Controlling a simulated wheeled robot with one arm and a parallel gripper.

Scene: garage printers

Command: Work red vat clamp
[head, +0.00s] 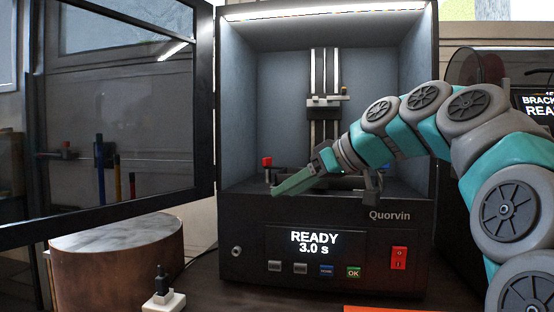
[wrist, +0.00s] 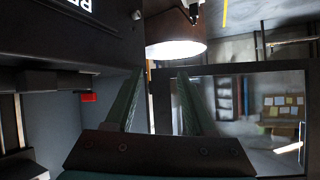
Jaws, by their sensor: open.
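The red vat clamp (head: 267,162) shows as a small red knob on a dark post. It stands at the left front of the open chamber of the Quorvin printer (head: 330,205). In the wrist view the red clamp (wrist: 88,97) is left of the fingers and outside the gap between them. My gripper (head: 276,191) is open, with green fingers pointing left and slightly down. In the head view its tips are just below and right of the clamp; contact cannot be told. Both fingers show apart in the wrist view, with nothing between them. My wrist hides part of the chamber floor.
The printer's glass door (head: 118,110) stands swung open to the left. The screen (head: 315,243) reads READY 3.0 s, with buttons below and a red switch (head: 398,257). A round wooden drum (head: 112,262) and a small white-based device (head: 163,299) stand at left.

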